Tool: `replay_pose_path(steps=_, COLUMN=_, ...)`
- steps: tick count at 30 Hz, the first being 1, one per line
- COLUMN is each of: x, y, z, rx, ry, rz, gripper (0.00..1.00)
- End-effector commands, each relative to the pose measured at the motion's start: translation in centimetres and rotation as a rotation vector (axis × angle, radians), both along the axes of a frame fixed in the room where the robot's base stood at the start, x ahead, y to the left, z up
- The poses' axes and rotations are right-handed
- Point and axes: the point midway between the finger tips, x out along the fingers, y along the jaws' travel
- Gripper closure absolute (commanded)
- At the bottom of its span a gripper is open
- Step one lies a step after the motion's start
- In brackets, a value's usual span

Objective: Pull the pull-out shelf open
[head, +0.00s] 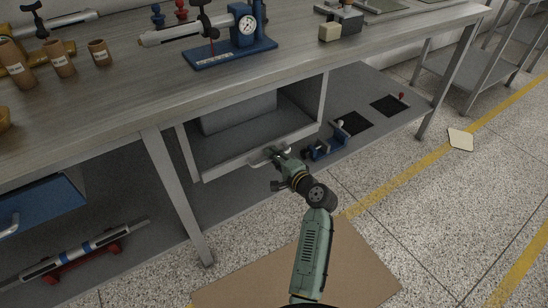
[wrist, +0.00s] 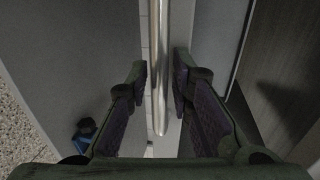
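The pull-out shelf (head: 232,165) is a grey tray with a pale front edge, in an open bay under the workbench. Its metal bar handle (head: 257,160) is at the front edge, partly hidden by my gripper (head: 277,156) in the head view. In the wrist view the handle (wrist: 158,70) runs upright between the two fingers of my gripper (wrist: 160,82). The fingers are apart, one on each side of the bar, with narrow gaps showing. The gripper is open around the handle, not clamped on it.
A grey box (head: 238,112) sits inside the bay. The bench leg (head: 178,195) stands left of the shelf. A blue device (head: 325,148) lies on the lower shelf to the right. A blue drawer (head: 40,203) is at the far left.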

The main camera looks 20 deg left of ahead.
Motion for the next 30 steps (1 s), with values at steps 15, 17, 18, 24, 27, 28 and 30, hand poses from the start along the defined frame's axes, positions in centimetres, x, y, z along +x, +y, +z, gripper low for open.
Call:
replay_pose_path(steps=15, x=-0.01, y=-0.03, z=0.00, rx=0.000, ry=0.000, rz=0.000, gripper=1.00)
replay_pose_path(steps=17, x=-0.01, y=-0.03, z=0.00, rx=0.000, ry=0.000, rz=0.000, gripper=1.00)
replay_pose_path(steps=18, x=-0.01, y=-0.03, z=0.00, rx=0.000, ry=0.000, rz=0.000, gripper=1.00)
replay_pose_path(steps=24, x=-0.01, y=-0.03, z=0.00, rx=0.000, ry=0.000, rz=0.000, gripper=1.00)
replay_pose_path(steps=27, x=0.00, y=-0.04, z=-0.01, rx=0.000, ry=0.000, rz=0.000, gripper=1.00)
replay_pose_path(steps=28, x=-0.01, y=-0.06, z=-0.02, rx=0.000, ry=0.000, rz=0.000, gripper=1.00)
replay_pose_path(steps=30, x=-0.04, y=-0.21, z=-0.02, rx=0.000, ry=0.000, rz=-0.001, gripper=1.00)
